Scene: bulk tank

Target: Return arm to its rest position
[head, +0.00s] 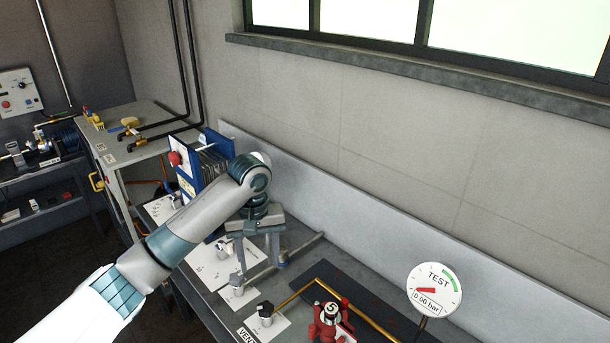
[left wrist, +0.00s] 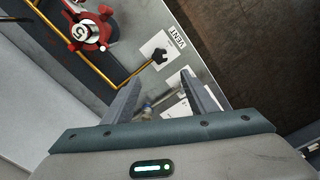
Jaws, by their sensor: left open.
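My left arm (head: 186,228) reaches in from the lower left over the grey bench. My left gripper (head: 260,262) points down over the bench, near a metal pipe fitting. Its two fingers are apart with nothing held between them; in the left wrist view the gripper (left wrist: 163,78) also shows spread fingers. Part of the pipe fitting (left wrist: 146,108) shows between the fingers in that view, and I cannot tell its exact distance. My right gripper is not in view.
A red valve wheel marked 5 (head: 328,322), a brass pipe (head: 357,315), a black knob (head: 265,309) and a TEST gauge (head: 434,291) reading 0.00 bar stand to the right. A blue plate unit (head: 184,186) stands behind the arm. The wall runs along the bench's back.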

